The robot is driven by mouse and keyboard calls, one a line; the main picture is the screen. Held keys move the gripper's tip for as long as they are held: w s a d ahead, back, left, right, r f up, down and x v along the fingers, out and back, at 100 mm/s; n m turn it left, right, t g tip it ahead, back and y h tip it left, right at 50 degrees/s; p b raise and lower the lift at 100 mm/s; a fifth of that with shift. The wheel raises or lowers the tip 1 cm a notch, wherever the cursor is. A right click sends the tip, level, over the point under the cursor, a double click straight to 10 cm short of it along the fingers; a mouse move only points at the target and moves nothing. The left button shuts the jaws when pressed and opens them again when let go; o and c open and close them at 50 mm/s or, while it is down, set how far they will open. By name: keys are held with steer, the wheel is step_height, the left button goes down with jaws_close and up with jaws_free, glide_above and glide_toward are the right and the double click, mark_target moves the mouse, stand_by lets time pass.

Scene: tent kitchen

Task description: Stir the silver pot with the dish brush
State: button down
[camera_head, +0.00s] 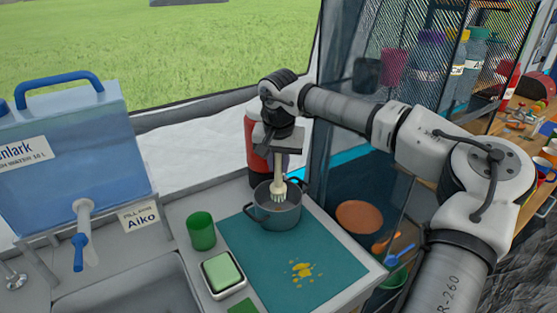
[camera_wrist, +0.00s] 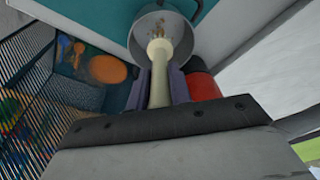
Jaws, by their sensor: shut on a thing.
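The silver pot (camera_head: 282,216) stands on a teal mat (camera_head: 325,262) on the counter, with a handle on each side. My gripper (camera_head: 279,160) is above the pot, pointing down, shut on the handle of the dish brush (camera_head: 278,188). The brush hangs upright, its pale bristles at the pot's opening. In the wrist view the brush (camera_wrist: 159,72) runs between the fingers (camera_wrist: 160,88) toward the pot (camera_wrist: 162,22), where brownish bits show inside. I cannot tell whether the bristles touch the pot's bottom.
A red cylinder (camera_head: 256,150) stands close behind the pot. A green cup (camera_head: 201,231) and a green sponge in a dish (camera_head: 223,273) are to the left. Yellow bits (camera_head: 302,270) lie on the mat. A blue water tank (camera_head: 70,150) stands at the far left.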

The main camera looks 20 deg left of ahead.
mark_target(278, 185)
steer(key=shift+b+x, duration=1.6)
steer(key=shift+x, duration=1.85)
steer(key=shift+s+a, duration=0.1)
